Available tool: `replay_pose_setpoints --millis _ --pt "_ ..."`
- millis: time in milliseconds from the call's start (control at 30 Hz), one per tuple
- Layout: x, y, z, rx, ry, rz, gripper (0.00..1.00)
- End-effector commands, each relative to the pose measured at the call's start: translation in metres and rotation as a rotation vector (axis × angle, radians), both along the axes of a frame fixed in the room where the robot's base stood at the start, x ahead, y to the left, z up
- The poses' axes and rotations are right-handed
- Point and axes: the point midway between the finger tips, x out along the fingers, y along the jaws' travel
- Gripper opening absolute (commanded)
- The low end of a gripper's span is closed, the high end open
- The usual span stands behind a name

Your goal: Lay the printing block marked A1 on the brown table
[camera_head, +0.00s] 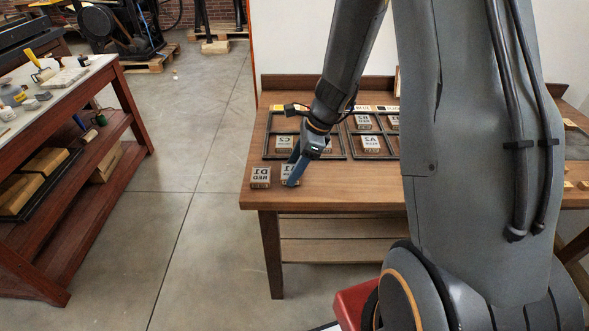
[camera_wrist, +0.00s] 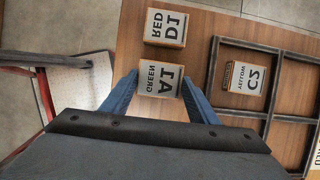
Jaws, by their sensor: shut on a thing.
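The brown table (camera_head: 340,192) stands in the middle of the head view; its top also fills much of the wrist view (camera_wrist: 205,45). The printing block marked A1 (camera_wrist: 161,80), with GREEN on its white face, sits between the blue fingers of my gripper (camera_wrist: 160,85) in the wrist view. In the head view my gripper (camera_head: 293,170) points down at the table's front left part, shut on the A1 block (camera_head: 286,170), which is partly hidden by a finger. The block is at or just above the table top; I cannot tell whether it touches.
A block marked D1 RED (camera_head: 261,177) stands close beside the A1 block, near the table's left edge. Behind are dark frames (camera_head: 347,140) holding blocks, among them C2 YELLOW (camera_wrist: 244,78). Bare table lies to the right of my gripper. A red-brown bench (camera_head: 108,80) stands at the left.

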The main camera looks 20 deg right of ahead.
Motion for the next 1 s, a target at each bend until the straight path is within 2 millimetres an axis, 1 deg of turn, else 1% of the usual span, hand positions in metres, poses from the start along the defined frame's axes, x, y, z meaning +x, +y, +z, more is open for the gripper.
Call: replay_pose_setpoints --millis 33,100,367,500,533,600,633,900,1000 --pt "-0.0002 0.0003 -0.0054 0.000 0.001 -0.001 0.30" --pt "-0.0003 0.0005 -0.0100 0.000 0.001 0.000 0.30" --pt "0.0000 0.0006 -0.0109 0.000 -0.001 0.002 0.30" --pt "0.0000 0.0007 -0.0145 0.000 0.001 0.001 0.30" --pt "-0.0001 0.0007 -0.0142 0.000 0.000 0.001 0.58" --pt "-0.0002 0.0007 -0.0138 0.000 0.000 0.001 0.69" --pt "-0.0002 0.0007 -0.0137 0.000 0.000 0.001 0.73" --pt "-0.0002 0.0007 -0.0133 0.000 0.000 0.001 0.73" --pt "-0.0002 0.0006 -0.0096 0.000 -0.001 0.002 0.73"
